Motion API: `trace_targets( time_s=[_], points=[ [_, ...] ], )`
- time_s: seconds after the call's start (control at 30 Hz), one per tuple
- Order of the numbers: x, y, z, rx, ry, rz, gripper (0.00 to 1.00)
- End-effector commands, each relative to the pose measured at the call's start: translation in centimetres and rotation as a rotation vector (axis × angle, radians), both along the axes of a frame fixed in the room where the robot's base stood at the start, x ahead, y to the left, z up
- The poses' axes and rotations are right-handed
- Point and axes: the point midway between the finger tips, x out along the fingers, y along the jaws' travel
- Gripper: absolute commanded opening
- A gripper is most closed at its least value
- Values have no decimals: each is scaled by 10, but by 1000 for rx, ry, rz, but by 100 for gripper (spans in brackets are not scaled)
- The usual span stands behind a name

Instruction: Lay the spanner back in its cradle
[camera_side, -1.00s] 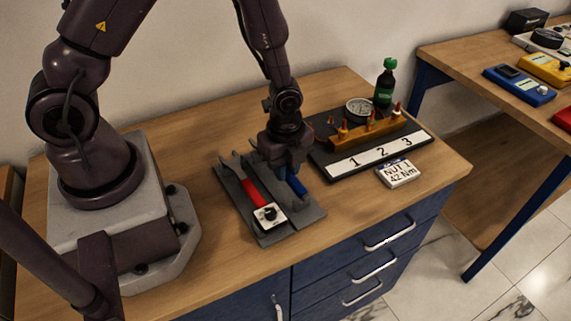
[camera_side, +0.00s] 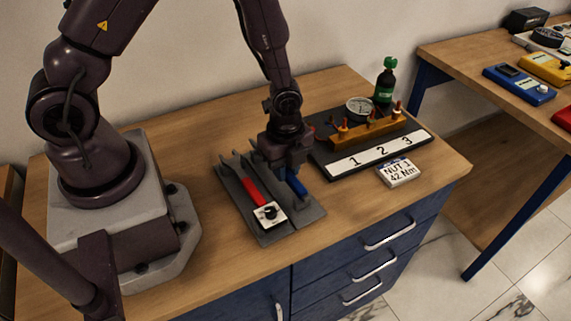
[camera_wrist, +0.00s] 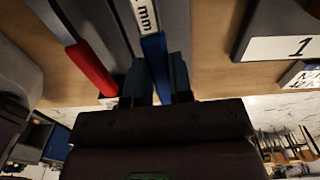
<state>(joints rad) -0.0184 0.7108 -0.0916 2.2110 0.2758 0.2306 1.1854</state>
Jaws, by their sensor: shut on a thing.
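The blue-handled spanner (camera_side: 297,185) shows in the side view below my gripper (camera_side: 286,170), over the right part of the grey cradle (camera_side: 300,216). In the wrist view my gripper (camera_wrist: 157,85) is shut on the blue handle (camera_wrist: 155,62), with one finger on each side. A white label reading "mm" sits on the spanner further along. The cradle (camera_wrist: 112,25) lies behind it in the wrist view. My gripper hides much of the spanner in the side view, and I cannot tell whether it touches the cradle floor.
To the right stand a numbered board (camera_side: 382,154) with a brass-coloured manifold, a gauge (camera_side: 359,110), a green-capped bottle (camera_side: 384,82) and a "NUT 1 42 Nm" sign (camera_side: 399,172).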

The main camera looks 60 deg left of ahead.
Motion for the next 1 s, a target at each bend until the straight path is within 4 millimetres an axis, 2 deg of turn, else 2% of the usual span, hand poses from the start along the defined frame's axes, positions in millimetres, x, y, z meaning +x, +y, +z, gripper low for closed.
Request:
trace_targets(
  time_s=[0.6,0.63,0.73,1.0],
  points=[
    [0,0,-12,0,0,-2,0],
    [0,0,-11,0,0,-1,27],
    [0,0,-11,0,-1,-1,50],
    [0,0,-11,0,0,-1,50]
  ],
)
